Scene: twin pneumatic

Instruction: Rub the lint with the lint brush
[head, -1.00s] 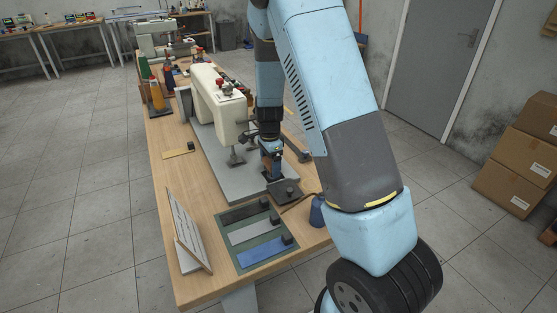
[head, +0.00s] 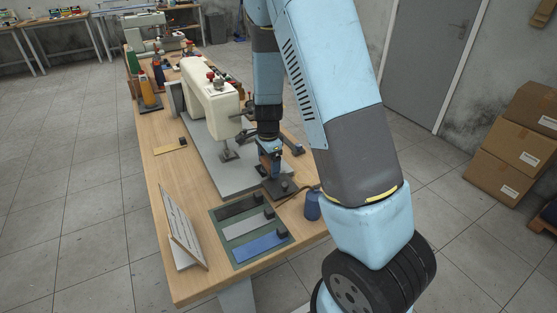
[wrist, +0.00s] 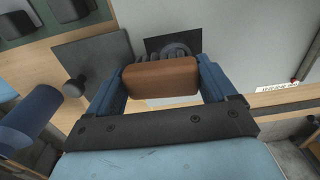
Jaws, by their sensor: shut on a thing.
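My gripper (head: 269,158) is shut on a brown, block-shaped lint brush (wrist: 160,78), which sits between its two blue fingers in the wrist view. The gripper points down at the near end of the grey machine bed. Just past the brush in the wrist view is a black patch (wrist: 153,44) on the grey surface. Grey lumps that look like the lint (wrist: 177,51) lie on it, partly hidden by the brush. I cannot tell whether the brush touches the patch.
A cream sewing machine (head: 211,91) stands left of my gripper. A dark plate with a knob (head: 279,188) lies close in front. A green mat (head: 222,214) with black, grey and blue strips, a leaning board (head: 184,227) and a blue cylinder (head: 312,205) are nearer.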

